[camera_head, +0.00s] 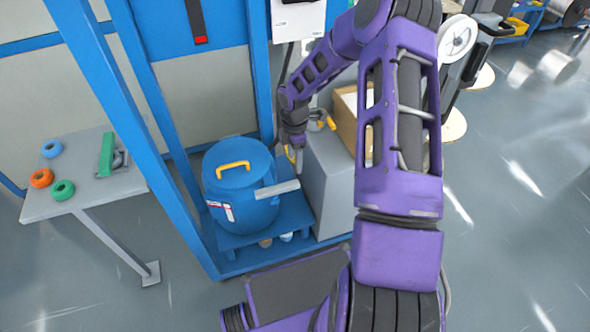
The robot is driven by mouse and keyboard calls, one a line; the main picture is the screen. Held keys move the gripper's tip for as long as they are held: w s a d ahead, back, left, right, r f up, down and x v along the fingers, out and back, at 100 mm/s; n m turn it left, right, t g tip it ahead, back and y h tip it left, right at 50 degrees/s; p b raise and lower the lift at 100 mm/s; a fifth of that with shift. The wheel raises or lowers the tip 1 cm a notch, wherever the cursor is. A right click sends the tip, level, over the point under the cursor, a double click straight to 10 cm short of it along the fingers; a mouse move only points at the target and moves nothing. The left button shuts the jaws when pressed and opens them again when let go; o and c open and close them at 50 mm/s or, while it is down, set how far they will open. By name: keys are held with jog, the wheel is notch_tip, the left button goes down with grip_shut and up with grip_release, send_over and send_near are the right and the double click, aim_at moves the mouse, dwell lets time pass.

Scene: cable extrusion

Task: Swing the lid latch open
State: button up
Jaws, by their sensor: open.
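A blue drum (240,200) with a blue lid stands on a low blue platform in the middle left. A yellow handle (232,166) is on top of the lid. A light grey bar (277,189), which appears to be the lid latch, sticks out to the right from the drum's upper side. The gripper is open and looks empty. Its fingertips are small and partly hard to make out.
A grey box (330,185) stands close to the right of the drum. A blue frame post (258,75) rises behind the drum. A grey table (85,172) at left holds tape rolls and a green tool. My purple arm covers much of the right side.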

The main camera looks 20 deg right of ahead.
notch_tip(320, 180, up, 7)
jog(key=shift+p, duration=0.35)
jog(key=shift+r, duration=0.1)
